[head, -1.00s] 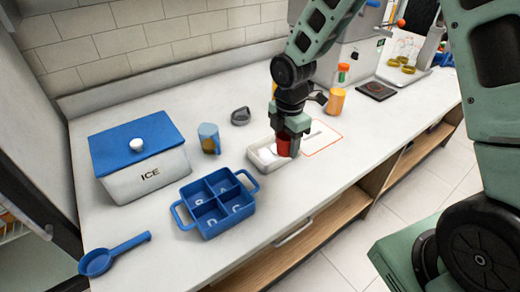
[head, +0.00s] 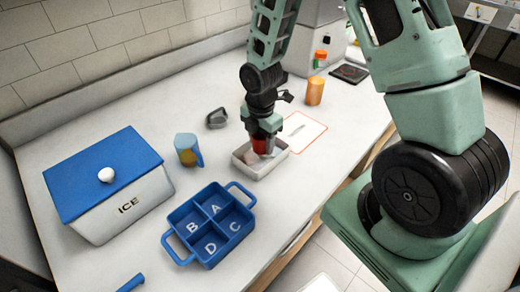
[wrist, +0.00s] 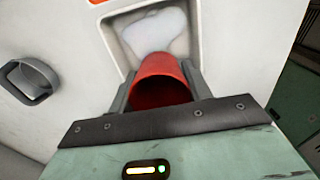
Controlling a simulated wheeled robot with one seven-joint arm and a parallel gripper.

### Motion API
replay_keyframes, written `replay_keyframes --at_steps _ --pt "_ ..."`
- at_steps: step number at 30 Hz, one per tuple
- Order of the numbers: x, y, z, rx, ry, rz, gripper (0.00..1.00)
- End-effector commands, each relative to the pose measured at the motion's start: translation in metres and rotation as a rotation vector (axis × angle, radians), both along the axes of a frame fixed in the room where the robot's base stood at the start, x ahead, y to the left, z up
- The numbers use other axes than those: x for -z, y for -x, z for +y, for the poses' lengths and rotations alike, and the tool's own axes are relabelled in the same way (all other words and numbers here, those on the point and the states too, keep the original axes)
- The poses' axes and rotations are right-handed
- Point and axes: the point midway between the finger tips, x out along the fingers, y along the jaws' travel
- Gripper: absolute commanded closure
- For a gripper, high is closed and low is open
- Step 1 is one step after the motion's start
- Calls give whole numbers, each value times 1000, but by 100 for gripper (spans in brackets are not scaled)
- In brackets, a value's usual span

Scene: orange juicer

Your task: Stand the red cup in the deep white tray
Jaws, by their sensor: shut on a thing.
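My gripper (head: 264,128) is shut on the red cup (head: 259,145), holding it over the deep white tray (head: 262,175). In the wrist view the cup (wrist: 160,78) sits between the fingers (wrist: 157,92), its dark open mouth towards the camera. The tray (wrist: 111,38) shows beyond the cup, with a pale whitish patch (wrist: 155,32) inside it. The cup's base is hidden, so I cannot tell whether it touches the tray floor.
A blue divided tray (head: 211,222) with lettered compartments stands in front. To the left are a blue-lidded ICE box (head: 108,185) and a blue-and-amber jug (head: 188,150). A grey object (head: 216,119) lies behind. An outlined mat (head: 302,131) and orange cup (head: 315,90) are to the right.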

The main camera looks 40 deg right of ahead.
Motion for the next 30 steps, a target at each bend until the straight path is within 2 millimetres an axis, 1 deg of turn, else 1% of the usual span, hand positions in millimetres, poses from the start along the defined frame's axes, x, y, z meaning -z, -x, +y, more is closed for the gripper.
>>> replay_keyframes --at_steps 1,3,7,20,21,30 --pt "9 1 1 -2 0 4 76" --pt "20 1 1 -1 0 5 76" --pt "34 0 1 -3 0 2 76" --pt "41 0 0 -1 0 1 76" --pt "40 0 0 -1 0 0 42" --pt "38 0 0 -1 0 0 42"
